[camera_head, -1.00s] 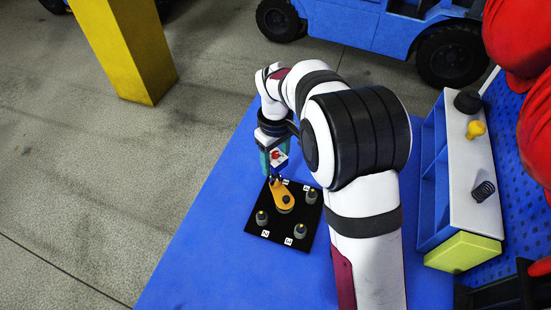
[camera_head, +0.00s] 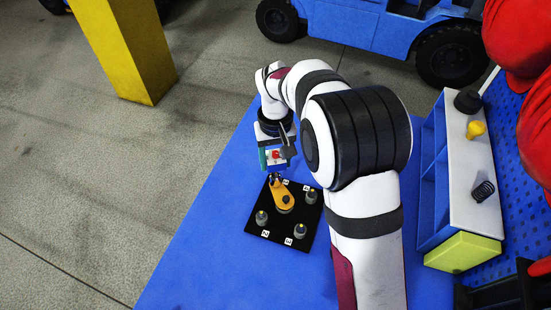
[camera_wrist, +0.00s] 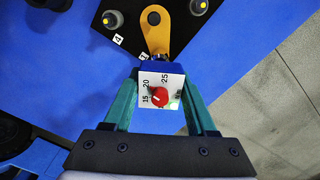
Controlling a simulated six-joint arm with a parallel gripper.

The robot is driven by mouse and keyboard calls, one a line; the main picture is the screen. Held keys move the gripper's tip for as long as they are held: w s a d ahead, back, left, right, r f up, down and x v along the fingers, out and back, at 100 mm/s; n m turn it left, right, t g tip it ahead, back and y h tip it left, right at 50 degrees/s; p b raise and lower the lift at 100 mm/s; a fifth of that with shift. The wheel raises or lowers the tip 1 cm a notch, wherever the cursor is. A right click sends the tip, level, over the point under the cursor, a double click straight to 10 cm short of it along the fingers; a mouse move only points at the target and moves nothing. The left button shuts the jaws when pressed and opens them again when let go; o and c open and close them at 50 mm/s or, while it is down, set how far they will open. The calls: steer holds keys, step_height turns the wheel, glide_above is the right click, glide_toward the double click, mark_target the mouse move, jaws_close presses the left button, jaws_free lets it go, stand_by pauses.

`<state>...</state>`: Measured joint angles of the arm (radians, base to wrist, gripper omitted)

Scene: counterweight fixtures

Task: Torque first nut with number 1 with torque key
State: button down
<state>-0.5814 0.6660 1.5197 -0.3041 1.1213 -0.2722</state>
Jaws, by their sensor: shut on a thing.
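The torque key (camera_wrist: 174,101) has a blue body, a white dial face marked 15, 20 and 25, and a red knob. My gripper (camera_wrist: 159,76) is shut on it with teal fingers; in the head view, my gripper (camera_head: 271,157) holds the key above the far edge of the black plate (camera_head: 250,228). A yellow arm (camera_head: 282,195) lies on the plate, its end beside label 1 (camera_wrist: 143,57). The nut there is mostly hidden by the key in the wrist view; a dark post (camera_head: 275,179) shows there in the head view. Whether key and post touch is unclear.
Other grey nuts (camera_head: 300,231) (camera_head: 262,217) (camera_head: 312,196) stand at the plate's remaining corners. The blue table (camera_head: 200,250) is clear to the left. A shelf (camera_head: 470,165) with small parts stands at the right. A yellow pillar (camera_head: 125,50) stands off the table.

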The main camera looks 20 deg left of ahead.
mark_target(275, 153)
steer(key=shift+r, duration=2)
steer(key=shift+r, duration=0.1)
steer(key=shift+r, duration=1.4)
